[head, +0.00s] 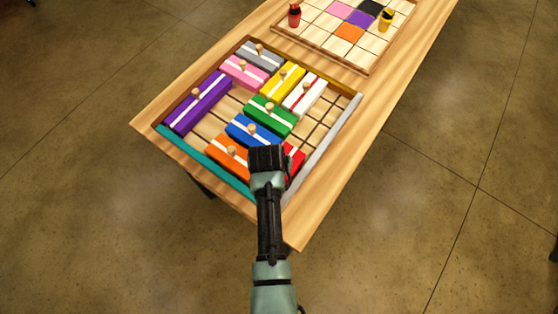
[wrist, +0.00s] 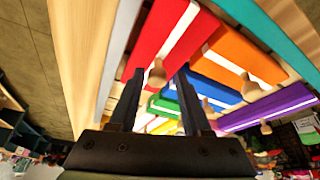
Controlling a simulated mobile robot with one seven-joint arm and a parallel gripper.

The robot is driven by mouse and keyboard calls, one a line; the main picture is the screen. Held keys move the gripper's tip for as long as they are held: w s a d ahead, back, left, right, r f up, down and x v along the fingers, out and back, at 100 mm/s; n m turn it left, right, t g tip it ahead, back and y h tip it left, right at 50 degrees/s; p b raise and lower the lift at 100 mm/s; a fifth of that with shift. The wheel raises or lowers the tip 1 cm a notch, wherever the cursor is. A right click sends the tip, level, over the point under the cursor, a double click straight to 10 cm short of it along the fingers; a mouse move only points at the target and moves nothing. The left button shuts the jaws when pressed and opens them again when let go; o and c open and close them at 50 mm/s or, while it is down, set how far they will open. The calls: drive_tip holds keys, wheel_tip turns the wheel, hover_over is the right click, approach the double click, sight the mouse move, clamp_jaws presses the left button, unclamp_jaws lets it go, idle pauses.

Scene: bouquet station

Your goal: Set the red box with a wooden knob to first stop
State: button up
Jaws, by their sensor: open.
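The red box (head: 294,160) with a white stripe sits near the front right of the tray (head: 335,128). In the head view my gripper hides most of it, and its knob is not visible there. In the wrist view the red box (wrist: 180,28) is at top centre, and its wooden knob (wrist: 157,76) shows between my fingers. My gripper (wrist: 158,80) is open, with one finger on each side of the knob in the picture. I cannot tell how far the fingertips are from the knob. In the head view my gripper (head: 267,158) is over the front of the tray.
The orange box (head: 228,153) and blue box (head: 252,130) are close to the left of the red box. Green (head: 270,115), white-and-red (head: 304,96) and other knobbed boxes lie behind. A teal wall bounds the front left, a grey wall the right. A second board (head: 325,42) stands behind.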

drive_tip(key=shift+o, duration=0.5)
drive_tip(key=shift+d+r, duration=0.1)
drive_tip(key=shift+r, duration=0.05)
drive_tip(key=b+v, duration=0.1)
drive_tip(key=v, duration=1.1)
drive_tip(key=shift+s+r, duration=0.15)
drive_tip(key=shift+r, duration=0.15)
